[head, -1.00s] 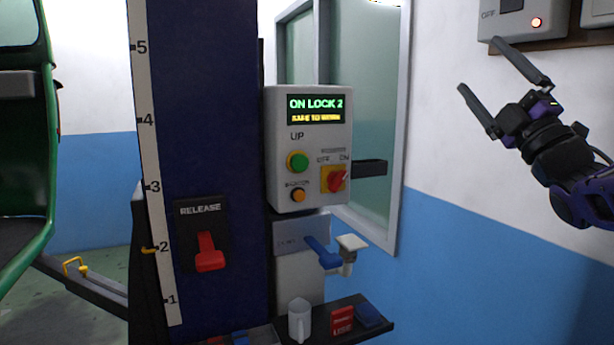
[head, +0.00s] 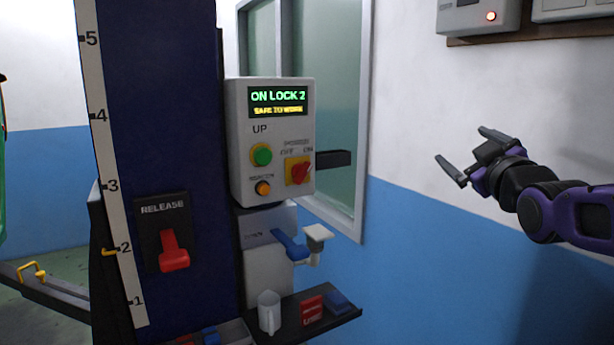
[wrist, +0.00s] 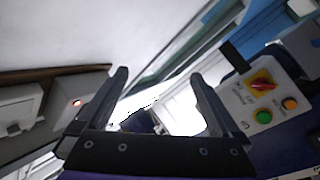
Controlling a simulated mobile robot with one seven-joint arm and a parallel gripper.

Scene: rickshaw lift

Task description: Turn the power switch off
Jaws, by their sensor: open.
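The power switch (head: 298,171) is a red rotary knob on a yellow plate, on the front of the grey control box (head: 242,182). OFF is lettered at its upper left and ON at its upper right; the knob slants towards ON. The switch also shows at the right of the wrist view (wrist: 262,87). My gripper (head: 462,146) is open and empty, well to the right of the box, in front of the wall. In the wrist view its jaws (wrist: 160,75) stand wide apart, with the switch outside the right finger.
The box carries a display (head: 277,103) reading "ON LOCK 2", a green button (head: 262,155) and an orange button (head: 263,188). A wall box (head: 478,16) is upper right.

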